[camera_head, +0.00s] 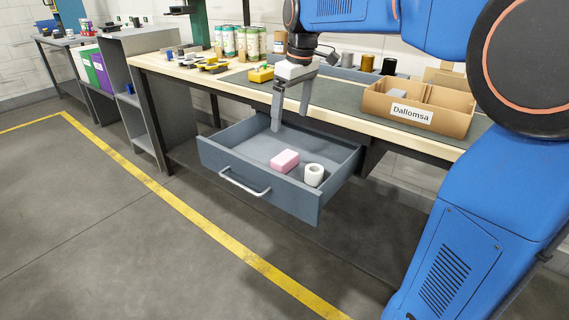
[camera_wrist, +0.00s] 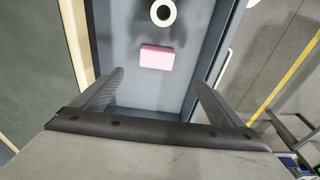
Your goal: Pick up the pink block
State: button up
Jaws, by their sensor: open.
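The pink block (camera_head: 285,161) lies on the floor of the open grey-blue drawer (camera_head: 232,158), left of a white roll. In the wrist view the pink block (camera_wrist: 157,57) lies ahead of the fingertips, about midway between them. My gripper (camera_head: 290,122) is open and empty, pointing down above the back part of the drawer. In the wrist view both fingers of my gripper (camera_wrist: 160,82) are spread wide apart. The gripper is apart from the block.
The white roll (camera_head: 314,175) stands close beside the block. The workbench (camera_head: 152,68) edge runs above the drawer's back. On the bench are a cardboard box (camera_head: 418,112) labelled "Dallomsa", a yellow item (camera_head: 260,75) and several cans (camera_head: 240,42). The floor before the drawer is clear.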

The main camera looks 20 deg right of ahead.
send_near(285, 156)
jog(key=f, duration=0.3)
jog(key=a+f, duration=0.1)
jog(key=f, duration=0.1)
jog(key=shift+s+f, duration=0.1)
jog(key=shift+f, duration=0.15)
jog(key=shift+w+f, duration=0.2)
jog(key=shift+f, duration=0.65)
jog(key=shift+w+f, duration=0.25)
jog(key=shift+f, duration=0.55)
jog(key=shift+w+f, duration=0.2)
jog(key=shift+f, duration=0.65)
jog(key=shift+c, duration=0.3)
jog(key=c, duration=1)
